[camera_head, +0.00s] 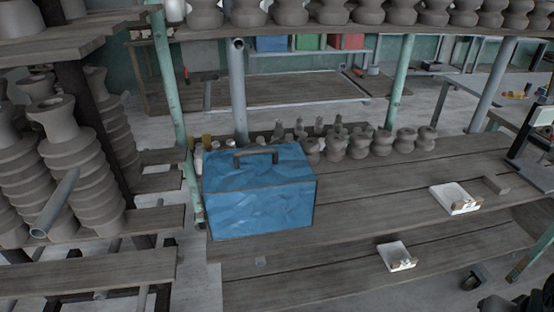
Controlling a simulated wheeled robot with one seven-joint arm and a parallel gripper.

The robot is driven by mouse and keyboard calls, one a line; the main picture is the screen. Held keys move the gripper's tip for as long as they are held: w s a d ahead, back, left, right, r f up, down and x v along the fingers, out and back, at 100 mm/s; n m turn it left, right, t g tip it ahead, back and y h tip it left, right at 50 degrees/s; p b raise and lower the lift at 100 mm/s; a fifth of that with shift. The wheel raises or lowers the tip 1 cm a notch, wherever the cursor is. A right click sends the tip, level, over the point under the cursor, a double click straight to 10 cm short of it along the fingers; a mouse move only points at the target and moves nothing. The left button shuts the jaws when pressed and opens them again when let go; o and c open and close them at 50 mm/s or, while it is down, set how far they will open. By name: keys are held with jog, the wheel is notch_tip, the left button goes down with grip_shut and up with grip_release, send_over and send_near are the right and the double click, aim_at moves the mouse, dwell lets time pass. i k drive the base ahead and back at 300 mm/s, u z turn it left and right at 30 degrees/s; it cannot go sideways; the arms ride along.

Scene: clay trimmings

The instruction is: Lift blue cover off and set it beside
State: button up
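The blue cover (258,192) is a box shape with a crumpled-looking blue surface. It stands upright at the left end of the grey wooden table (345,210). A dark bar handle (256,153) arches over the middle of its top. Its lower edge appears to rest on the boards, and whatever is under it is hidden. My gripper cannot be made out in this view.
Several clay pots (357,144) and small bottles stand close behind the cover. Two white trays (397,257) (455,198) lie to the right, with a small grey block (495,184) beyond. Bare boards lie right of the cover. Stacked pots (75,160) and a green post (168,75) stand left.

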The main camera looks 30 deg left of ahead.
aim_at(259, 189)
jog(key=u, duration=0.7)
jog(key=i, duration=0.7)
jog(key=u, duration=0.85)
